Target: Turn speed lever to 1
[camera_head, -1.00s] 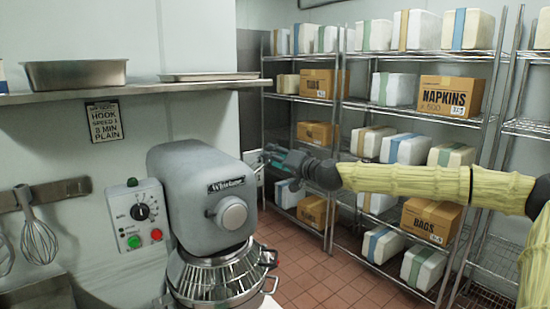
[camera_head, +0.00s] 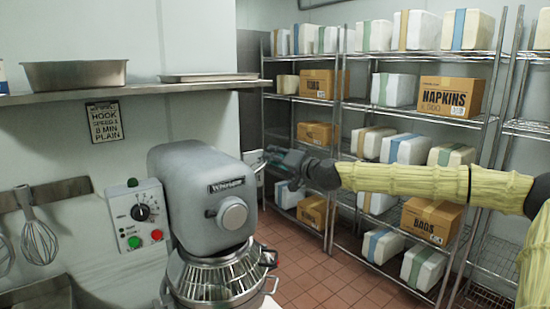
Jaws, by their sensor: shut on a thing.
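A large grey stand mixer (camera_head: 200,190) stands at the centre left, with a round hub on its front and a wire guard (camera_head: 215,278) below. My gripper (camera_head: 265,160) is at the mixer's right side, near the upper edge of its head. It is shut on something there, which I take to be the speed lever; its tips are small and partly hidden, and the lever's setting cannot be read. A control box (camera_head: 139,215) with a black dial, a green button and a red button is on the wall left of the mixer.
A wall sign (camera_head: 104,121) reads hook, speed, 8 min, plain; its speed number is hard to read. A shelf (camera_head: 150,91) holds a deep pan and a flat tray. Wire racks (camera_head: 380,100) with boxes stand behind my arm. A whisk (camera_head: 38,235) hangs at left.

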